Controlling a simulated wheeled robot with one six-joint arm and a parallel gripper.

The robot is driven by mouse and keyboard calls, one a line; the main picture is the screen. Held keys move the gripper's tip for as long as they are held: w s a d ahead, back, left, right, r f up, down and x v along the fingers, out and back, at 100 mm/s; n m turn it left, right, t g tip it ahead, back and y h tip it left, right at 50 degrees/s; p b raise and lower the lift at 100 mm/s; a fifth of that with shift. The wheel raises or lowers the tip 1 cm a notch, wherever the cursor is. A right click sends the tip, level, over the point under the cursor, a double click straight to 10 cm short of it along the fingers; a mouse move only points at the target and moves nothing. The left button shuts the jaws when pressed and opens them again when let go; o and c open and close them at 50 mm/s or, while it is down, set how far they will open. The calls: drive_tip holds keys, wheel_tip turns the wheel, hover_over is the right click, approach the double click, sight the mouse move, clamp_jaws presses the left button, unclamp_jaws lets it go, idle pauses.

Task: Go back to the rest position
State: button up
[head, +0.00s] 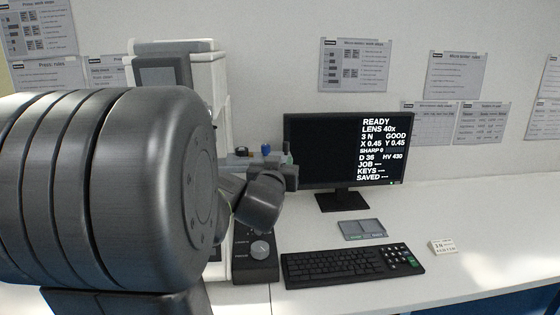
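My arm fills the left foreground, and its large grey joint hides much of the white and grey hardness tester (222,95). My gripper (290,172) is at the far end of the arm, beside the tester's right side and just left of the monitor. It is small and partly hidden by my wrist, so I cannot tell whether its fingers are open or shut, or whether it touches anything.
A monitor (322,135) reads READY, LENS 40x. On the white bench (475,210) are a keyboard (335,264), a grey tray (362,229), a small card (442,246) and a dark control box (256,268) with a knob. The bench right of the monitor is clear.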

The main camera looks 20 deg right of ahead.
sight(285, 146)
idle(0.4)
drive_tip(key=p+x, duration=0.1)
drive_tip(key=x, duration=1.3)
drive_tip(key=shift+p, duration=0.35)
drive_tip(key=shift+a, duration=0.1)
drive_tip(key=shift+s+r, duration=0.1)
